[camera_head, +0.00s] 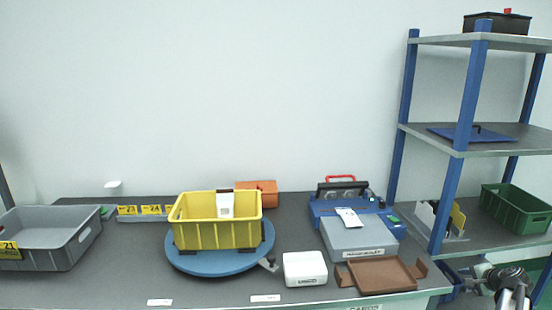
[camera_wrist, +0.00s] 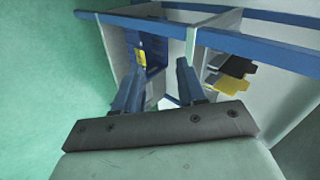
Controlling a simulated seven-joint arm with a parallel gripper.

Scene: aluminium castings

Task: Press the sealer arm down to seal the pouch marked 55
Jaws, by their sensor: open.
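The sealer (camera_head: 316,209) stands at the back right of the bench, a blue machine with a dark arm (camera_head: 343,188) topped by a red handle. The arm looks raised, though its exact angle is hard to tell. A white pouch (camera_head: 349,218) with small dark print lies at its front, over the edge of a grey block; its number is too small to read. My gripper (camera_wrist: 158,85) is open and empty in the wrist view, pointing toward shelving. In the head view, part of my arm shows at the lower right, away from the sealer; its fingertips are unclear.
A grey block (camera_head: 358,238) and brown tray (camera_head: 382,276) stand before the sealer. A yellow bin (camera_head: 215,235) with a white card sits on a blue turntable (camera_head: 220,263). A white box (camera_head: 305,268) is nearby.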

